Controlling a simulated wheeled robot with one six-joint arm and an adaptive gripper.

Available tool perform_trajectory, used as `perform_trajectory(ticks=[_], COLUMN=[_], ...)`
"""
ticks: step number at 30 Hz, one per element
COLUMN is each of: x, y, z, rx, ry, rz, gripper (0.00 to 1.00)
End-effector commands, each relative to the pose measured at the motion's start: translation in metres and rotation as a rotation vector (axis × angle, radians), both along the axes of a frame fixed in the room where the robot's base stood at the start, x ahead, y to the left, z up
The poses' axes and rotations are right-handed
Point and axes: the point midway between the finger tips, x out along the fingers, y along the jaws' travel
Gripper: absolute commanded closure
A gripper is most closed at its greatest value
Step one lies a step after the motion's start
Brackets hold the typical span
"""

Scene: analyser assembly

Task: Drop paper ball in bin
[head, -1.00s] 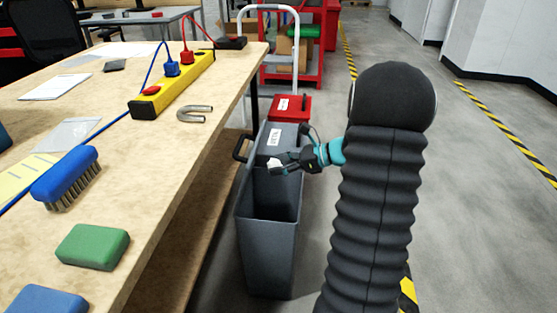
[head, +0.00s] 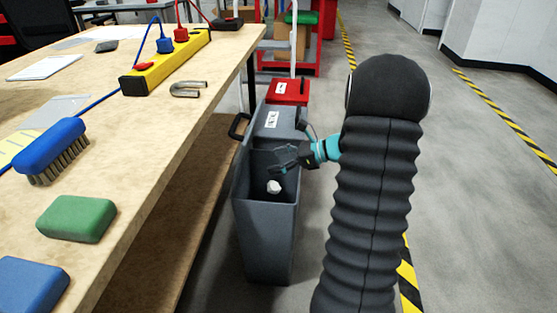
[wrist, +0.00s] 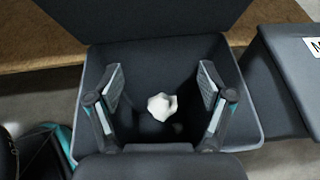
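The white paper ball (head: 273,187) is inside the open mouth of the grey bin (head: 262,240), below my gripper (head: 283,164). In the wrist view the paper ball (wrist: 162,106) lies between and beyond the two fingers, touching neither. My gripper (wrist: 158,95) is open over the bin, with its fingers spread wide apart. The bin's rim (wrist: 254,118) surrounds the fingers in that view. Whether the ball is falling or resting on something in the bin cannot be told.
A wooden workbench (head: 150,130) stands left of the bin, holding a blue brush (head: 50,150), a green block (head: 77,218), a blue block (head: 32,285) and a yellow power strip (head: 165,62). A red-lidded bin (head: 288,91) stands behind. Open floor lies right.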

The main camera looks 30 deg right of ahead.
Motion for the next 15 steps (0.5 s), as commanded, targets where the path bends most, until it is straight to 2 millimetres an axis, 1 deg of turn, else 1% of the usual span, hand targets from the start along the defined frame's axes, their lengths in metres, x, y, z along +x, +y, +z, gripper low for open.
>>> perform_trajectory(ticks=[9,13,15], x=[-0.001,-0.007,-0.012], y=[-0.001,-0.009,-0.017], z=[0.001,0.005,0.009], rx=[0.000,-0.001,-0.002], ry=[0.000,-0.001,-0.002], rz=[0.000,-0.001,-0.003], gripper=[0.16,0.16,0.16])
